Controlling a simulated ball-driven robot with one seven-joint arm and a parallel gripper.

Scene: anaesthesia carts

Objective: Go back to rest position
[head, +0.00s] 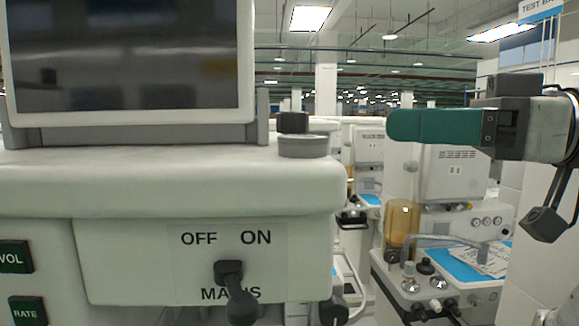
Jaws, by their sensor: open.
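My gripper (392,125) is at the upper right, seen from the side. Its green finger points left, level, toward the near cart (140,180). Only one finger shows clearly; the other seems hidden behind it. Nothing is seen held. In the picture it lies to the right of the near cart and apart from it. On that cart's front panel is a black MAINS switch (240,303), with OFF and ON printed above it. Its lever tip hangs low, slightly right of its pivot. My gripper is well above and right of the switch, not touching it.
Green VOL (14,257) and RATE (27,310) buttons are at lower left. Another cart (450,165) with an amber canister (402,220) stands behind at right.

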